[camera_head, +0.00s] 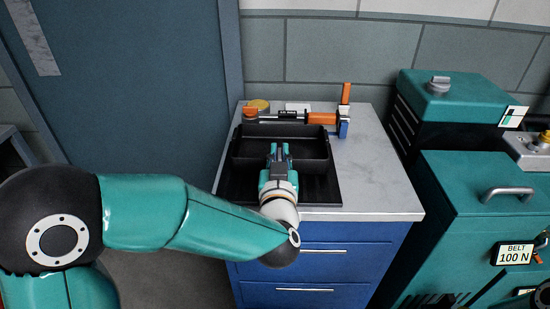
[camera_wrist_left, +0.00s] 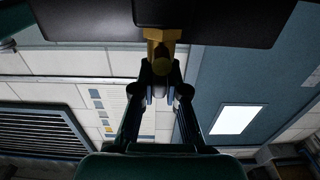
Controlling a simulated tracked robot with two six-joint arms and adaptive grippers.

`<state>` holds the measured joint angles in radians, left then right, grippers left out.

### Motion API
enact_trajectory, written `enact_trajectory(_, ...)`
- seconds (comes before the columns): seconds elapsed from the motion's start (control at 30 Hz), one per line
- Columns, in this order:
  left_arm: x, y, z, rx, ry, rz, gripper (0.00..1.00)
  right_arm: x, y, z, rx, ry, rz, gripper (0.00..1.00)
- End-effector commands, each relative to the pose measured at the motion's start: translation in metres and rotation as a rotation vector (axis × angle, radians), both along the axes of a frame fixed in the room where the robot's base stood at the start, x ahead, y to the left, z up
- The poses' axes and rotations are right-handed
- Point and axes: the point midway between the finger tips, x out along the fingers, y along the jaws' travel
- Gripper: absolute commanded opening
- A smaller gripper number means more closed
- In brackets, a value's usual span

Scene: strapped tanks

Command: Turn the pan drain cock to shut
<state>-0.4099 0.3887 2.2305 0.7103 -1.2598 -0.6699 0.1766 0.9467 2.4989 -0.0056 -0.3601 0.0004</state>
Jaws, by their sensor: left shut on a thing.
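A black pan (camera_head: 325,190) lies on the grey counter top in the head view. My left gripper (camera_head: 279,150) reaches over its front part, pointing toward the back. In the left wrist view, a small brass-coloured drain cock (camera_wrist_left: 163,37) hangs at the edge of dark panels. The fingertips of my left gripper (camera_wrist_left: 161,78) come together at its lower end and are shut on it. The gripper hides the cock in the head view, and I cannot tell exactly how its handle is turned.
An orange and black bar clamp (camera_head: 318,117) lies behind the pan, with a yellow-lidded jar (camera_head: 259,105) at its left. The counter (camera_head: 375,180) is clear at right. Blue drawers (camera_head: 315,252) are below. Teal machines (camera_head: 475,180) stand at right.

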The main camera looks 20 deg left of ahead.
Motion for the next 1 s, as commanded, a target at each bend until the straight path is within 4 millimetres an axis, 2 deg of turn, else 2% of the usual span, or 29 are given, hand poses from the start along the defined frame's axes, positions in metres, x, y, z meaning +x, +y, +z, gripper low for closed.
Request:
enact_trajectory(0.3,0.0,0.0,-0.001,0.0,0.002,-0.019,0.0,0.0,0.0,-0.002,0.0,0.0,0.0,0.38)
enact_trajectory(0.33,0.0,0.0,-0.001,0.0,0.002,-0.019,0.15,0.0,0.0,-0.002,0.0,0.0,0.0,0.38)
enact_trajectory(0.47,0.0,0.0,-0.001,0.001,0.001,-0.019,0.37,0.0,0.0,-0.002,0.0,0.0,0.0,0.38)
enact_trajectory(0.8,-0.001,-0.001,0.0,0.001,0.001,-0.02,0.38,0.0,0.0,-0.002,0.0,-0.001,0.0,0.38)
enact_trajectory(1.0,-0.02,-0.006,0.0,0.001,0.001,-0.022,0.38,0.0,0.0,-0.002,0.0,0.0,0.0,0.38)
